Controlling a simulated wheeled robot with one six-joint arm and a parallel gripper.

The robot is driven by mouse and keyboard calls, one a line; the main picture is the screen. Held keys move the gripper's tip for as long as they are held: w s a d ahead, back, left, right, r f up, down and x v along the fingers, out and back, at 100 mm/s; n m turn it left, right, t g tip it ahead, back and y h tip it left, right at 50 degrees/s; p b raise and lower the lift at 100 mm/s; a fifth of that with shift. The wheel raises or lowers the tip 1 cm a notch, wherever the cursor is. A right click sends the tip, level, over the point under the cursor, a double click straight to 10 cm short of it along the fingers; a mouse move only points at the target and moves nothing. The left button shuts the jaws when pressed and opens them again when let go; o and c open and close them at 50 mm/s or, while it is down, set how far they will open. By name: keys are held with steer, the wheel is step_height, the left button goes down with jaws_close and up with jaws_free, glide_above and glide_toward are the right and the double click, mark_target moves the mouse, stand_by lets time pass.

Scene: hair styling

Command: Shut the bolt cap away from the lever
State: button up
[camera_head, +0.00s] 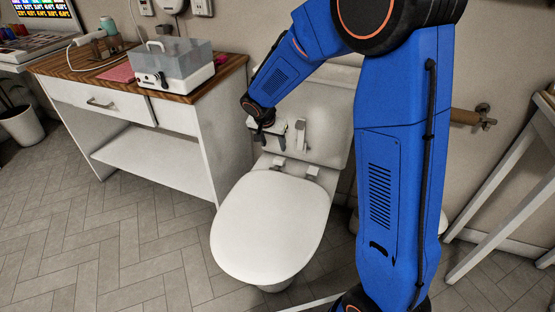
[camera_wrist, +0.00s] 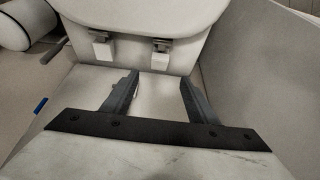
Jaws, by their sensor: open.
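The white toilet (camera_head: 268,222) stands with its lid down. Two small bolt caps sit at its hinges, a left one (camera_head: 279,162) and a right one (camera_head: 312,171). In the wrist view they show as pale blocks with grey tops, one at left (camera_wrist: 103,48) and one at right (camera_wrist: 159,58). How far each cap is open is too small to tell.
A wood-topped cabinet (camera_head: 130,108) stands close on the left, bearing a grey-lidded box (camera_head: 177,64). A paper roll holder (camera_head: 468,117) is on the wall at right. A white table (camera_head: 515,205) stands at far right. The floor at front left is clear.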

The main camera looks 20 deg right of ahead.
mark_target(278, 161)
steer(key=x, duration=1.2)
steer(key=shift+f, duration=0.4)
steer(key=shift+s, duration=0.1)
steer(key=c, duration=1.1)
